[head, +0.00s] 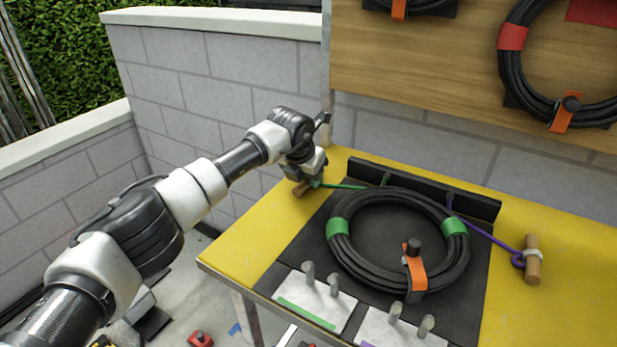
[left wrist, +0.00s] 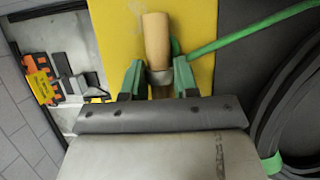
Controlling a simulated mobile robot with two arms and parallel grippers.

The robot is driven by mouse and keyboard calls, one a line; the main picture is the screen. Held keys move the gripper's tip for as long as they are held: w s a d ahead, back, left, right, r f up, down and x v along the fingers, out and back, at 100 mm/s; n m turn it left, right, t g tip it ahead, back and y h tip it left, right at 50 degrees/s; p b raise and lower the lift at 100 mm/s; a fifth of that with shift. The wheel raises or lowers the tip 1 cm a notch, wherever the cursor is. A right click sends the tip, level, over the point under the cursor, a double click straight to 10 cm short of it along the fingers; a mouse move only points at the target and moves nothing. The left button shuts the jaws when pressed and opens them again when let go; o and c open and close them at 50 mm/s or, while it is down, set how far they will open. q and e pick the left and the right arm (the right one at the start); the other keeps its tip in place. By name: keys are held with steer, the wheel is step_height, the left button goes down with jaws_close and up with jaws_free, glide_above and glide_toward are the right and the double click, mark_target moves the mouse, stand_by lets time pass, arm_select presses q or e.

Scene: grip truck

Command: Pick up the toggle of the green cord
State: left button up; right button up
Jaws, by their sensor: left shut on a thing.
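The toggle of the green cord (head: 300,189) is a light wooden peg at the left of the yellow table. The green cord (head: 344,186) runs from it right to the black bar. My left gripper (head: 308,180) is at the toggle and partly hides it. In the left wrist view the toggle (left wrist: 156,38) stands out between the two fingers of my left gripper (left wrist: 159,78), which are shut on it. The green cord (left wrist: 255,31) leads off to the upper right there. Whether the toggle touches the table I cannot tell. My right gripper is not in view.
A coiled black cable (head: 345,262) with green bands lies on the black mat (head: 470,290). A purple cord (head: 485,232) ends in another wooden toggle (head: 533,260) at the right. Two white plates with pegs, one here (head: 290,290), lie in front. A block wall (head: 240,75) rises behind.

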arm_select(q)
steer(key=shift+r, duration=0.15)
steer(key=shift+r, duration=0.8)
steer(key=r, duration=0.3)
steer(key=shift+s+d+r, duration=0.1)
steer(key=shift+s+d, duration=0.05)
steer(key=shift+d, duration=0.2)
steer(key=s+d+r+b, duration=0.1)
steer(key=s+d+r, duration=0.4)
steer(key=d, duration=0.4)
steer(key=shift+s+d, duration=0.2)
steer(key=shift+s, duration=0.1)
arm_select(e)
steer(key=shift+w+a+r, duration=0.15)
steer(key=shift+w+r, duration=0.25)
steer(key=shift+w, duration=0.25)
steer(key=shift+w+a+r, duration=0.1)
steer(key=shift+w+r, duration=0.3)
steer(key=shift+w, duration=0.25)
